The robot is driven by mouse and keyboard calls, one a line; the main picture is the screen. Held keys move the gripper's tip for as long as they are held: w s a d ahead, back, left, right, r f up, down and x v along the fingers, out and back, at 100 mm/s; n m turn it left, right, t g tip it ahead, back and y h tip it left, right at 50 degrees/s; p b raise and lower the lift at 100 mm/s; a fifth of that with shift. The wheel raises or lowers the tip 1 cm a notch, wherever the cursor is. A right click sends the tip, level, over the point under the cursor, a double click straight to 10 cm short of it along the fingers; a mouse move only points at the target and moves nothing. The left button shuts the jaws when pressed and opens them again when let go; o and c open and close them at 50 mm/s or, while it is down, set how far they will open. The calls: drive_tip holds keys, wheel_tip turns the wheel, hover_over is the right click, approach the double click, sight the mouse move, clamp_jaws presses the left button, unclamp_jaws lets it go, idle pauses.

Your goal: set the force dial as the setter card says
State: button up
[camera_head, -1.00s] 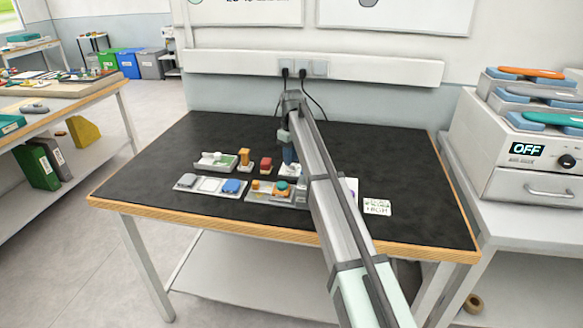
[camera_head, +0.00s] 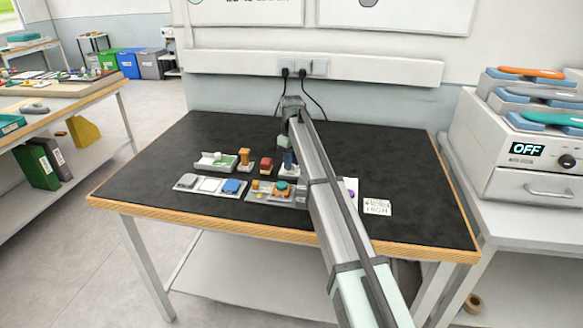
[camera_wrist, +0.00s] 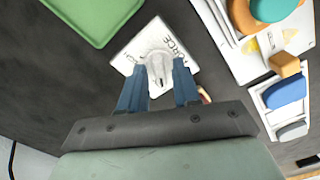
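The force dial (camera_wrist: 158,68) is a pale grey knob on a white plate marked FORCE, in the upper middle of the wrist view. My gripper (camera_wrist: 160,75) has its two blue fingers on either side of the knob. Whether they press on it is not clear. In the head view my gripper (camera_head: 288,160) points down over the dial plate, and my arm covers part of that area. The setter card (camera_head: 376,207) lies flat at the right front of the black table; its larger word reads HIGH. The dial's setting is not readable.
A tray with a green pad (camera_head: 203,165), orange and red blocks, and plates with coloured pieces lie left of my gripper. A machine showing OFF (camera_head: 527,149) stands on the right-hand bench. The table's back and left are clear.

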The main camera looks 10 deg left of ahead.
drive_tip(key=shift+f, duration=0.3)
drive_tip(key=shift+r, duration=0.15)
idle(0.3)
clamp_jaws()
drive_tip(key=m, duration=0.5)
drive_tip(key=shift+m, duration=0.3)
drive_tip(key=m, duration=0.4)
drive_tip(key=shift+m, duration=1.4)
